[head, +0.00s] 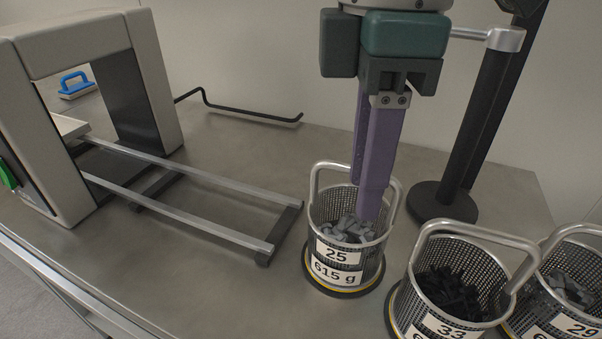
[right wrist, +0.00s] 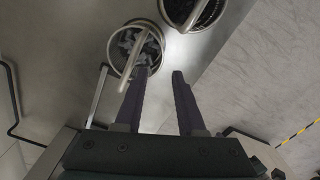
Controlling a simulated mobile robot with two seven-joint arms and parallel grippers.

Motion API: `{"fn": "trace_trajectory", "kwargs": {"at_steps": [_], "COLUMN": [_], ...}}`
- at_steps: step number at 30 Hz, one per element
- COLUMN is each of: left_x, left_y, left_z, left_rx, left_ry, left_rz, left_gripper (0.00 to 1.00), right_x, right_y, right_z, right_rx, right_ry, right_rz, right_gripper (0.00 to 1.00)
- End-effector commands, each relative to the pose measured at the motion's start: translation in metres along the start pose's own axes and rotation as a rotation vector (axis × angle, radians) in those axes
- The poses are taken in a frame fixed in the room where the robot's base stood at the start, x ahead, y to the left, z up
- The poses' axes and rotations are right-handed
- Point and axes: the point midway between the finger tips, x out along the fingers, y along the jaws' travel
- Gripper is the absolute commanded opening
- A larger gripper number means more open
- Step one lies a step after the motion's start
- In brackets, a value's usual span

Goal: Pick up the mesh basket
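A mesh basket (head: 347,259) labelled "25" and "615 g" stands upright on the bench, holding grey parts, its metal handle raised. It also shows in the right wrist view (right wrist: 121,64). A second basket (head: 430,307) labelled "33" holds black parts to its right. A third (head: 581,310), labelled "29", is cut by the frame edge. My right gripper (head: 370,211) points down over basket 25, its purple fingers overlapping the basket and handle in the head view. In the right wrist view its fingers (right wrist: 159,71) are apart with nothing visibly between them. My left gripper is not in view.
A beige arch-shaped machine (head: 154,84) with metal rails (head: 190,214) stands at left. A black post (head: 478,120) on a round base rises behind the baskets. A blue-handled block (head: 75,86) and a bent black rod (head: 240,111) lie at the back. The bench front is clear.

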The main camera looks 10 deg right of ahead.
Motion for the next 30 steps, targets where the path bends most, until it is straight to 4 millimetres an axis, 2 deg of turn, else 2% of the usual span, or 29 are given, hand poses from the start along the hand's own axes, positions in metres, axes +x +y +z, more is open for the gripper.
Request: {"fn": "trace_trajectory", "kwargs": {"at_steps": [3,11,18,21,27,30], "left_x": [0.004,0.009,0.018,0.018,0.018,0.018], "left_y": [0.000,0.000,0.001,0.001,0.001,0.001], "left_z": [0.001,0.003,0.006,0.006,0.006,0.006], "left_rx": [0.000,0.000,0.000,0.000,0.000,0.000], "left_ry": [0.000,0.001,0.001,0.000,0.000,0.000], "left_rz": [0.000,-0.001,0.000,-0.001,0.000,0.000], "left_gripper": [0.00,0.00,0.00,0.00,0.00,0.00], "right_x": [0.021,0.047,0.084,0.090,0.091,0.090], "right_y": [-0.001,0.000,0.001,0.001,0.001,0.001], "right_z": [0.001,0.001,0.002,0.002,0.002,0.002], "right_rx": [0.000,0.001,0.000,0.000,-0.001,-0.001], "right_ry": [-0.002,-0.001,-0.001,-0.001,0.000,0.000], "right_rz": [-0.003,-0.001,-0.001,0.000,0.001,0.001], "right_gripper": [0.39,0.39,0.39,0.39,0.39,0.30]}}
